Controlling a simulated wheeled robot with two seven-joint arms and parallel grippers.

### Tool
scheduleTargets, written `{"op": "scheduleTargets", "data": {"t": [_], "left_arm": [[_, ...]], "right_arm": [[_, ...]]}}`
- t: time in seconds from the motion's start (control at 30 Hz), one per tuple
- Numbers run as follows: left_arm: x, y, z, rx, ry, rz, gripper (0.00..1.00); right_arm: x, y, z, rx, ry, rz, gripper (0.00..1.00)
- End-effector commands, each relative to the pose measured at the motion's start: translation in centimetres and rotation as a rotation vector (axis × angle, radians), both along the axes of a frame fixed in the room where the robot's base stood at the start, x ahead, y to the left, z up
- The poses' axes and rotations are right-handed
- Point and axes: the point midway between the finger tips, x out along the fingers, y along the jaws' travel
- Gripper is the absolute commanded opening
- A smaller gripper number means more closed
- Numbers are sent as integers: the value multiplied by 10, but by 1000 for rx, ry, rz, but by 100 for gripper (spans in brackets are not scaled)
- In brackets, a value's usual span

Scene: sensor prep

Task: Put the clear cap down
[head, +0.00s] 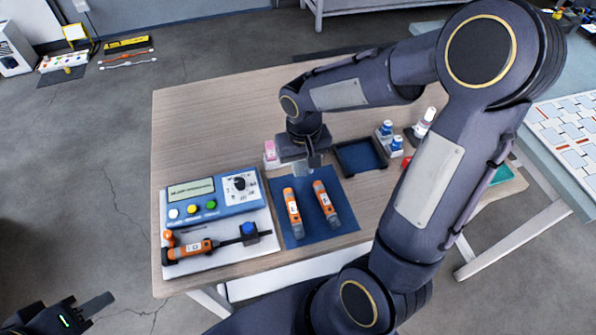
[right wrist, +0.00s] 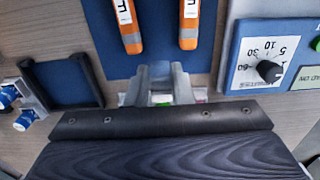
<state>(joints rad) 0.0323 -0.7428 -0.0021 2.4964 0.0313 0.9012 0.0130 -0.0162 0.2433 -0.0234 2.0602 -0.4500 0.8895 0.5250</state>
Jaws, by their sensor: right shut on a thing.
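My right gripper (head: 308,165) is shut on the clear cap (head: 314,172), just above the far edge of the blue mat (head: 292,236). In the right wrist view the gripper's fingertips (right wrist: 160,82) point toward the mat, and the cap is hard to make out between them. Two orange sensors (head: 292,213) (head: 325,203) with grey ends lie side by side on the mat. My left gripper (head: 85,308) is low at the bottom left, away from the table, and its jaw opening is unclear.
A blue meter (head: 212,198) with a dial and coloured buttons stands left of the mat, with another orange sensor (head: 190,250) in front. A dark blue-lined tray (head: 360,157) lies right of the gripper, near small bottles (head: 386,128). The table's far left (head: 200,120) is clear.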

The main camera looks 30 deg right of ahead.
Motion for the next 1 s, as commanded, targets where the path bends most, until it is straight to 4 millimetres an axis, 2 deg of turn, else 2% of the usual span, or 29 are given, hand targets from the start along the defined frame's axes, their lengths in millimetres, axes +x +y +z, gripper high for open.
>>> {"op": "scheduleTargets", "data": {"t": [0.1,0.2,0.37,0.57,0.97,1.0], "left_arm": [[0,0,-2,0,0,0,36],[0,0,-2,0,0,0,36],[0,0,-3,0,0,0,36],[0,0,-7,0,0,0,36],[0,0,-12,0,0,0,36],[0,0,-10,0,0,0,36]], "right_arm": [[13,-2,-17,0,2,0,8],[19,-2,-23,0,-1,0,8],[26,-3,-32,0,0,0,8],[26,-3,-60,0,1,0,8],[26,-3,-66,1,-2,0,8],[26,-3,-64,1,-2,0,26]]}}
